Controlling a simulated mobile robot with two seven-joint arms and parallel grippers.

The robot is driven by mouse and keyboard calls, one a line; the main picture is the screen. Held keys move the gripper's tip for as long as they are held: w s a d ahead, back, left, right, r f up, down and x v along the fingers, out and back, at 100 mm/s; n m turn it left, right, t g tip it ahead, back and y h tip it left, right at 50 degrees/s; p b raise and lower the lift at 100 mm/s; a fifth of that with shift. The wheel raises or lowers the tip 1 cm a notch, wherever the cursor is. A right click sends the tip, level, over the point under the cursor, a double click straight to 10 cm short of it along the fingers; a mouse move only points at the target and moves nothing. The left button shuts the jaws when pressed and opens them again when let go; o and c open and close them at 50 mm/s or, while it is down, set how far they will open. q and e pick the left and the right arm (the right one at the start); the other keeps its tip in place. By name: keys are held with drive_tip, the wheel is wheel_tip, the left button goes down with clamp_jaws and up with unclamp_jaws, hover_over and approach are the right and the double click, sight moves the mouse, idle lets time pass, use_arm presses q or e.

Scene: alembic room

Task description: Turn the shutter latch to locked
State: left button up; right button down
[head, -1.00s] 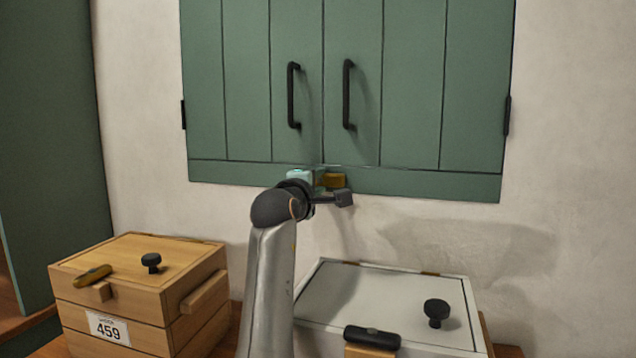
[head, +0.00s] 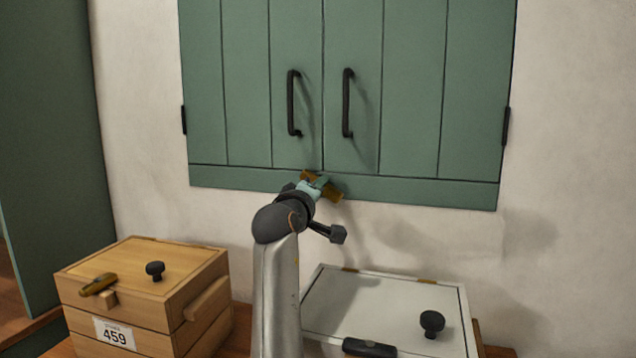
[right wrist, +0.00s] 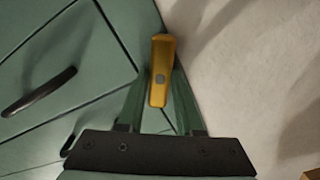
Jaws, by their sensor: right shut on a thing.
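The brass shutter latch (head: 332,194) is at the bottom edge of the green shutters (head: 410,90), below the seam between the two doors. It lies tilted, with its upper end to the left and its lower end to the right. My right gripper (head: 317,186) is shut on the latch and hides its middle. In the right wrist view the latch (right wrist: 160,62) stands between the two green fingers, with a grey pin on its face. My left gripper is in neither view.
Two black handles (head: 347,103) are on the shutters above my gripper. Below left is a wooden box (head: 140,280) marked 459 with a black knob. Below right is a pale-lidded box (head: 385,305) with a black knob. The wall right of the gripper is bare.

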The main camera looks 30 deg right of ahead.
drive_tip(key=shift+r+m, duration=0.1)
drive_tip(key=shift+m, duration=6)
drive_tip(key=c, duration=0.6)
unclamp_jaws()
drive_tip(key=shift+b, duration=0.3)
drive_tip(key=shift+o, duration=0.2)
